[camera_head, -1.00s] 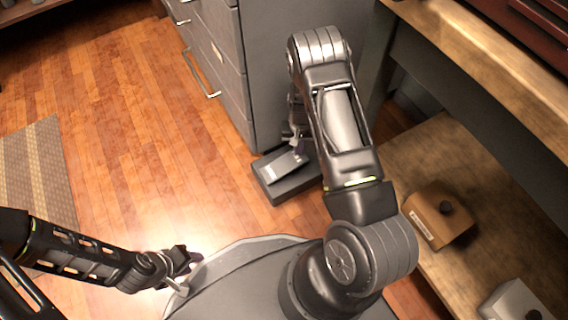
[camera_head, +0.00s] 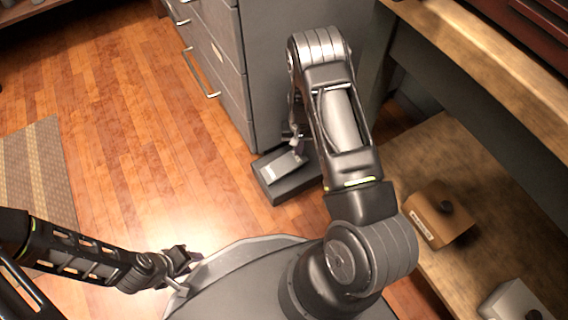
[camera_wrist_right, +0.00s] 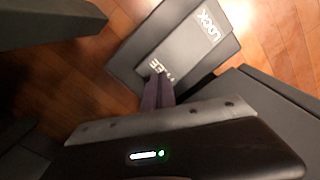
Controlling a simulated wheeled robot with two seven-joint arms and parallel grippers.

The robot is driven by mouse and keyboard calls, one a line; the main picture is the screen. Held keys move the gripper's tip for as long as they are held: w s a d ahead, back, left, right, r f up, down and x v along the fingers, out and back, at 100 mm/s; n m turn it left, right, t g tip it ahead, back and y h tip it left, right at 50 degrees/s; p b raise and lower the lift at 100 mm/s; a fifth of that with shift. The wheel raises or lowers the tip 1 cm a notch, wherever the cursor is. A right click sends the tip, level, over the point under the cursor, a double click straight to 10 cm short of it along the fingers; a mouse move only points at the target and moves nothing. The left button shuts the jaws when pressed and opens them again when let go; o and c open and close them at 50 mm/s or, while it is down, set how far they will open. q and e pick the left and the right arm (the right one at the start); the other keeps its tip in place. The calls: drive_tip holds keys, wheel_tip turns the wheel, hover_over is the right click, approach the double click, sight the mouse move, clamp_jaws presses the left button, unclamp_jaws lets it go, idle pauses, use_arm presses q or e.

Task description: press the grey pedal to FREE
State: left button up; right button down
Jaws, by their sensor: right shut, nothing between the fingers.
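The grey pedal (camera_head: 273,174) sits on a dark base on the floor, beside the grey drawer cabinet. In the right wrist view the pedal plate (camera_wrist_right: 180,38) shows LOCK at its far end and FREE at the end nearer my gripper. My right gripper (camera_wrist_right: 158,80) is shut and empty, with its fingertips over the FREE lettering and partly covering it. Whether they touch the plate is hard to tell. In the head view my right gripper (camera_head: 297,150) is partly hidden by my arm. My left gripper (camera_head: 187,256) is over the floor at lower left, away from the pedal; its jaws are unclear.
The grey drawer cabinet (camera_head: 243,75) stands right behind the pedal. A wooden bench shelf (camera_head: 405,165) at right holds a brown box (camera_head: 438,218) with a dark knob and a pale box (camera_head: 512,300). A mat (camera_head: 38,170) lies at left. The wooden floor between is clear.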

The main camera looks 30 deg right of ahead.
drive_tip(key=shift+f, duration=0.2)
drive_tip(key=shift+f+b, duration=1.25)
drive_tip(key=shift+f, duration=0.05)
drive_tip(key=shift+r, duration=0.1)
wheel_tip(320, 180, up, 9)
drive_tip(key=p, duration=0.7)
drive_tip(key=shift+s, duration=0.1)
